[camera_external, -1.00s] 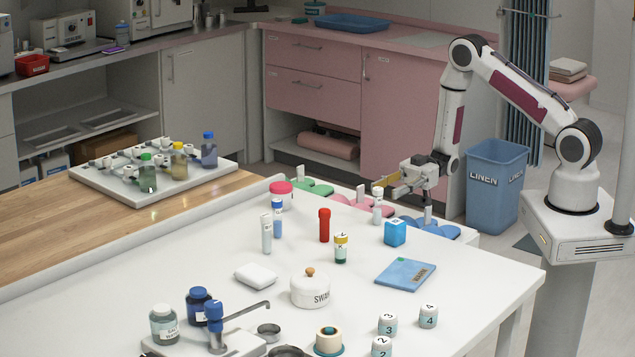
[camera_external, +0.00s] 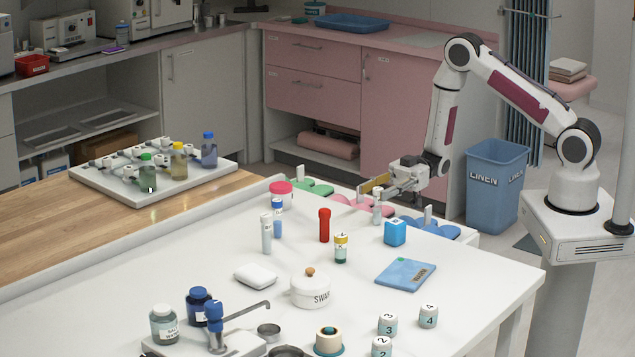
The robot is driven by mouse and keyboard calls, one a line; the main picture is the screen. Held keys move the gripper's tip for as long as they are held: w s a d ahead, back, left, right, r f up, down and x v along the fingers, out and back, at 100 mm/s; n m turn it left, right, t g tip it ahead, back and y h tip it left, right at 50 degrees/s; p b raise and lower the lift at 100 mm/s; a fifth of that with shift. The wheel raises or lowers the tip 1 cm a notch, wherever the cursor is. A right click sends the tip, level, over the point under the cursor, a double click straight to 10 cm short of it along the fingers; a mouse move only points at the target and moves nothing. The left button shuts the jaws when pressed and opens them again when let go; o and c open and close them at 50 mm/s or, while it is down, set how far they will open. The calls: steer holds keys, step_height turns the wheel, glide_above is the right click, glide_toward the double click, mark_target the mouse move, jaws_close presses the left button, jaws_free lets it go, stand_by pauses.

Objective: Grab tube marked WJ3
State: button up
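Several tubes stand upright on the white table. A white-capped tube (camera_external: 377,211) stands at the back, a red tube (camera_external: 324,226) near the middle, a yellow-capped tube (camera_external: 341,249) in front of it. A blue-capped tube (camera_external: 278,222) and a pale tube (camera_external: 266,235) stand side by side at left. The lettering is too small to read, so I cannot tell which is WJ3. My gripper (camera_external: 380,187) is open, with its fingers apart and pointing left. It is at the top of the white-capped tube; I cannot tell whether it touches it.
A blue cube (camera_external: 395,232) stands close to the right of the white-capped tube. A blue pad (camera_external: 406,275), a white lidded pot (camera_external: 311,291) and numbered pots (camera_external: 428,316) are nearer the front.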

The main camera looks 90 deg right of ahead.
steer(key=c, duration=1)
steer(key=shift+r, duration=0.1)
steer(key=shift+r, duration=4.9)
